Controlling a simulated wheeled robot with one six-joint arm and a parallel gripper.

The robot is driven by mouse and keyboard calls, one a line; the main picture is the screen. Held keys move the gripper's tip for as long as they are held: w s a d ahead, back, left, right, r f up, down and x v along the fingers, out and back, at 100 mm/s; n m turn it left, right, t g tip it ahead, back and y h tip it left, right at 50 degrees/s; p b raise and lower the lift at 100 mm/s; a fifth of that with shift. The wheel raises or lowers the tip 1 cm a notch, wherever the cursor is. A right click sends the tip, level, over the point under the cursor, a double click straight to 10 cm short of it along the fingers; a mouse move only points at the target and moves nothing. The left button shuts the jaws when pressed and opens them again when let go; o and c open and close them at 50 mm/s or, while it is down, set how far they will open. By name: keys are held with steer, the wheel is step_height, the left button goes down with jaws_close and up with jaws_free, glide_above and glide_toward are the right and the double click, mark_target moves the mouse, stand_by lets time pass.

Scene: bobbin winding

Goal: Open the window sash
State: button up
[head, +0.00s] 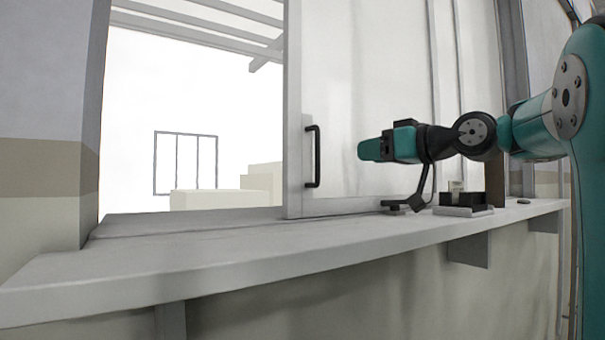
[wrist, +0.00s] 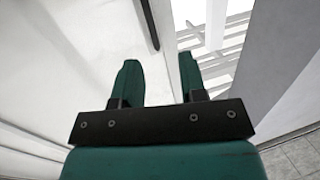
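The window sash (head: 375,80) is a pale framed panel standing on the right side of the window, with an open gap to its left. Its black bar handle (head: 313,157) is upright near the sash's left edge. In the wrist view the handle (wrist: 150,24) shows at the top, ahead of the fingertips, and the sash (wrist: 60,50) fills the left. My gripper (head: 363,150) has teal fingers and points left in the head view, to the right of the handle and apart from it. In the wrist view my gripper (wrist: 157,75) is open, with nothing between its fingers.
A long grey sill (head: 230,245) runs below the window. The sill's left part is clear. A wall (head: 45,180) bounds the opening on the left.

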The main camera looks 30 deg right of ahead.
steer(key=d, duration=0.2)
steer(key=p, duration=0.5)
glide_toward(319, 151)
steer(key=shift+t, duration=0.4)
steer(key=x, duration=0.9)
steer(key=shift+w+f, duration=0.15)
steer(key=shift+f, duration=0.25)
steer(key=shift+w+a+f, duration=0.1)
steer(key=shift+w+a, duration=0.05)
steer(key=shift+w, duration=0.45)
jaws_close()
